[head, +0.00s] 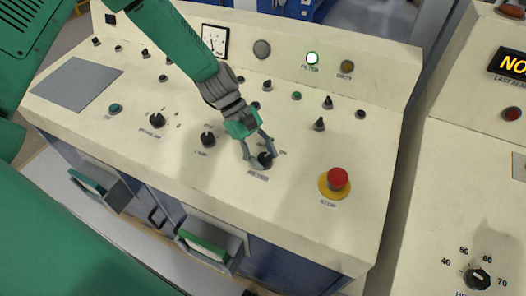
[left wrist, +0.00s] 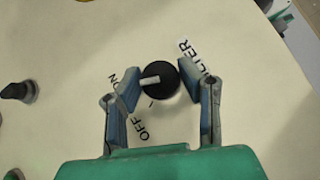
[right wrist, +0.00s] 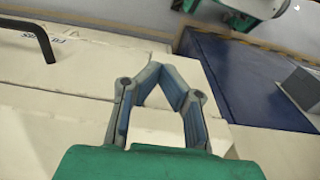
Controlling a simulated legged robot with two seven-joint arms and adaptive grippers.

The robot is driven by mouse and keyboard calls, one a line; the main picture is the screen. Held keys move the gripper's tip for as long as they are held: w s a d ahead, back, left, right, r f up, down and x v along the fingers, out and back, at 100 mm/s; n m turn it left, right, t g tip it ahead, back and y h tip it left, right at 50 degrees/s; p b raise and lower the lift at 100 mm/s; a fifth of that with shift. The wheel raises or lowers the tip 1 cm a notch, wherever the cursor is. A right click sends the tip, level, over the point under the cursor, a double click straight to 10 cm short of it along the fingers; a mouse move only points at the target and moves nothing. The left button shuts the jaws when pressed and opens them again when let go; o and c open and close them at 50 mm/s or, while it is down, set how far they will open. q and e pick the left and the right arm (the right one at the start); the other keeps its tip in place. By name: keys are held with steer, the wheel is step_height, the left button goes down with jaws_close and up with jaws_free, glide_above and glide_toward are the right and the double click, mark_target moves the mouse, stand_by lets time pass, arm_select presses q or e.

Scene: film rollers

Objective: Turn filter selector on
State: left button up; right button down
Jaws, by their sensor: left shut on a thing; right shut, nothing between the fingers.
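The filter selector (head: 265,160) is a black rotary knob on the cream console, with FILTER printed beside it. My left gripper (head: 260,150) is at it, shut on the knob with one finger on each side. In the left wrist view the selector (left wrist: 160,80) sits between the fingertips, and its white pointer mark aims left, toward the ON print. The OFF print lies below the knob. The round FILTER lamp (head: 312,58) glows green at the back of the console. My right gripper (right wrist: 165,75) is shut and empty in the right wrist view, away from the selector.
A red mushroom STOP button (head: 337,179) on a yellow base stands right of the selector. Another black knob (head: 208,139) is to its left. Several small knobs and buttons lie behind.

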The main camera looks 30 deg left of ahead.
arm_select(q)
steer(key=shift+w+d+r+m+g, duration=0.15)
steer(key=shift+m+g, duration=0.35)
steer(key=shift+m, duration=0.3)
steer(key=shift+y, duration=0.3)
steer(key=o, duration=1.1)
